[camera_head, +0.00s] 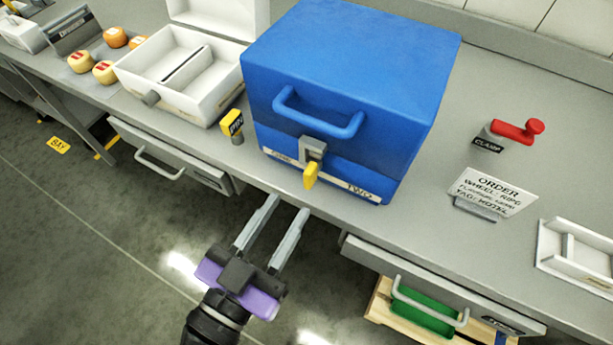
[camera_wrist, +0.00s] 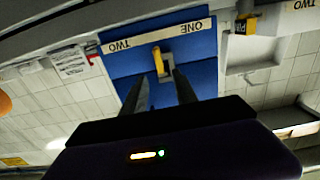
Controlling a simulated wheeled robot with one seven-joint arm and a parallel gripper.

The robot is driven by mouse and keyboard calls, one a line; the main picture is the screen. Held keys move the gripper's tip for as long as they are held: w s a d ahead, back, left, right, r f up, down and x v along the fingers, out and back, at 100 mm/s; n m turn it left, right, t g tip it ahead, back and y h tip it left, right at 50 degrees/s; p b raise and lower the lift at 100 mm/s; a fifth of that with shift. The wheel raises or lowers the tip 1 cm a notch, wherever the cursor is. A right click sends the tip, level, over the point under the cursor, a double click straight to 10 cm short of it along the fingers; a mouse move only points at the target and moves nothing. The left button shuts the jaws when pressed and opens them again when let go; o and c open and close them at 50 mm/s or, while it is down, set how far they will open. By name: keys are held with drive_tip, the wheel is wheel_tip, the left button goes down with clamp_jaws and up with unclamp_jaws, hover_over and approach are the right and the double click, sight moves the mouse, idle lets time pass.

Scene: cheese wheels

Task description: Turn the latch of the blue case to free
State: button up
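The blue case (camera_head: 345,75) stands shut on the grey counter, with a blue handle (camera_head: 318,112) on its front. Its latch has a grey body (camera_head: 313,149) and a yellow lever (camera_head: 311,176) that hangs down, tilted slightly. A white strip with "TWO" on the right runs along the case's lower front; its left word is hard to read there but reads "ONE" in the wrist view (camera_wrist: 192,28). My gripper (camera_head: 288,204) is open and empty, in front of and below the latch. In the wrist view the yellow lever (camera_wrist: 160,62) shows between and beyond my fingers, apart from them.
A yellow "PIN" tag block (camera_head: 232,123) stands left of the case, near an open white box (camera_head: 185,108). To the right are a red-handled clamp (camera_head: 517,130) and an order card (camera_head: 493,192). Drawers with handles (camera_head: 160,163) lie under the counter edge.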

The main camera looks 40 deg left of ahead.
sight(306, 179)
drive_tip(key=p+x, duration=0.1)
drive_tip(key=x, duration=0.6)
clamp_jaws()
